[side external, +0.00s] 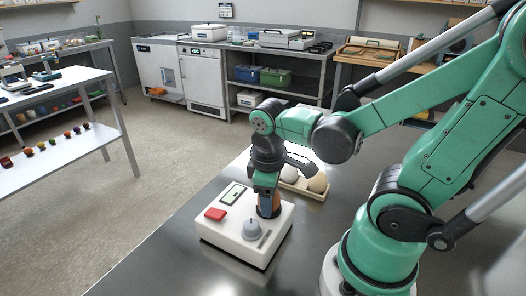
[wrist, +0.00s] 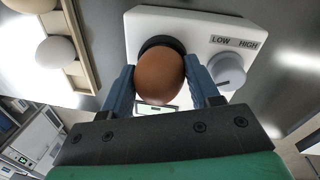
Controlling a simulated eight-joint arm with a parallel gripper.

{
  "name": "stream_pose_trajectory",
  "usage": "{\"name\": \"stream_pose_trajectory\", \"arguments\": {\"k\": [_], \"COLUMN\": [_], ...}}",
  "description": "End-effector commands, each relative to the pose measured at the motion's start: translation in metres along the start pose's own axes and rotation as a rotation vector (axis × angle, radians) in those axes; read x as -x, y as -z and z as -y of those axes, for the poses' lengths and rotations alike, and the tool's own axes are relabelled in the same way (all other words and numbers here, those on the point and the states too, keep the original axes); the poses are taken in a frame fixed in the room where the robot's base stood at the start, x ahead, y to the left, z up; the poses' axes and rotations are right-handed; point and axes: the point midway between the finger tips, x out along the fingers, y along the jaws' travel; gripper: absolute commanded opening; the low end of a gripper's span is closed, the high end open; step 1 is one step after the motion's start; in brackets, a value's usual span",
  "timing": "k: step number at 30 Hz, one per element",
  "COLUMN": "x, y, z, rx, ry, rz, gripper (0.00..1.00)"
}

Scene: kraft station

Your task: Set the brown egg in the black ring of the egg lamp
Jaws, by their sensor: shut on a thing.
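The brown egg (wrist: 160,78) is between the two blue fingers of my gripper (wrist: 163,86), which is shut on it. The egg lamp (side external: 243,255) is a white box on the dark table, with a grey knob, a red part and a small screen on top. In the wrist view its white top (wrist: 200,22) carries LOW and HIGH marks beside the knob (wrist: 228,70). The black ring (wrist: 161,43) shows just past the egg, partly hidden by it. In the side view my gripper (side external: 268,200) is down at the ring's end of the lamp. I cannot tell whether the egg touches the ring.
A wooden tray (side external: 312,194) with pale eggs (side external: 318,183) stands just behind the lamp; the wrist view shows it at upper left (wrist: 84,75). The table (side external: 165,258) is clear to the left of the lamp. Benches and shelves stand far off.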

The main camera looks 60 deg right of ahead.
Motion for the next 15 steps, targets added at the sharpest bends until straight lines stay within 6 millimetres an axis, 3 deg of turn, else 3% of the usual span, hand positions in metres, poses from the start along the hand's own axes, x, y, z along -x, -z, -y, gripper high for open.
{"name": "stream_pose_trajectory", "arguments": {"k": [11, 12, 15], "x": [-0.002, -0.002, -0.0021], "y": [0.0001, 0.0001, 0.0], "z": [0.0002, 0.0002, 0.0004], "rx": [0.0, 0.0, 0.0], "ry": [0.0, 0.0, 0.001], "rz": [0.0, 0.0, 0.0], "gripper": [0.26, 0.64, 0.92]}}
